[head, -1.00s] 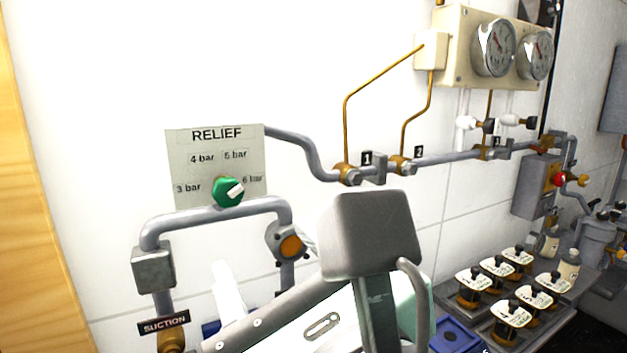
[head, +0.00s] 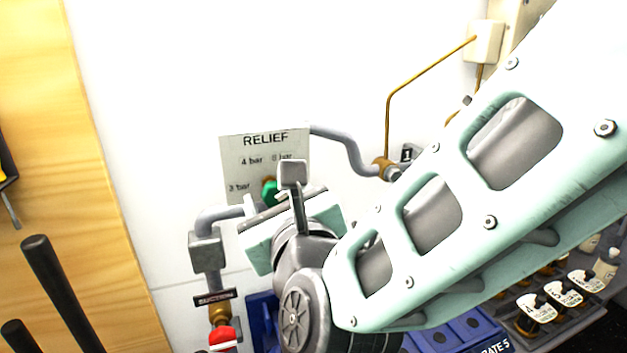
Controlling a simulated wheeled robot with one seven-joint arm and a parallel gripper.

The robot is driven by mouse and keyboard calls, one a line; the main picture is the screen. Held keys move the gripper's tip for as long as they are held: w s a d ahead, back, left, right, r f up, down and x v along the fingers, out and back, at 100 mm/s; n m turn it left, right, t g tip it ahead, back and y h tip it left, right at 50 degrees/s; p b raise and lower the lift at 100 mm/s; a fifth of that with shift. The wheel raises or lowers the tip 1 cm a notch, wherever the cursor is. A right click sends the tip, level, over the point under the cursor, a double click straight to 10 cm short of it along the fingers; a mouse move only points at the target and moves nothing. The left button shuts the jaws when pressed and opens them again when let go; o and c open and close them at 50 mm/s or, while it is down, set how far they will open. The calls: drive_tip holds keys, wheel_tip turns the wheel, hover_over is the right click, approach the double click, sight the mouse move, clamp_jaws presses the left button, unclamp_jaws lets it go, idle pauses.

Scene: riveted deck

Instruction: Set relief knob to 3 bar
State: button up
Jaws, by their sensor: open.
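The relief plate (head: 235,150) is on the white wall in the head view. My gripper (head: 250,208) is in front of the lower part of the plate, close to the knob in the picture. Its jaws are open, and the fingertips are mostly hidden. I cannot tell whether it touches the knob.
A grey pipe (head: 345,145) runs right from the plate. A red valve handle (head: 222,338) is below left. A wooden panel (head: 95,170) with dark handles (head: 62,295) is at left.

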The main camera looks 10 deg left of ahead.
drive_tip(key=shift+w+a, duration=0.1)
drive_tip(key=shift+w, duration=0.1)
drive_tip(key=c, duration=1)
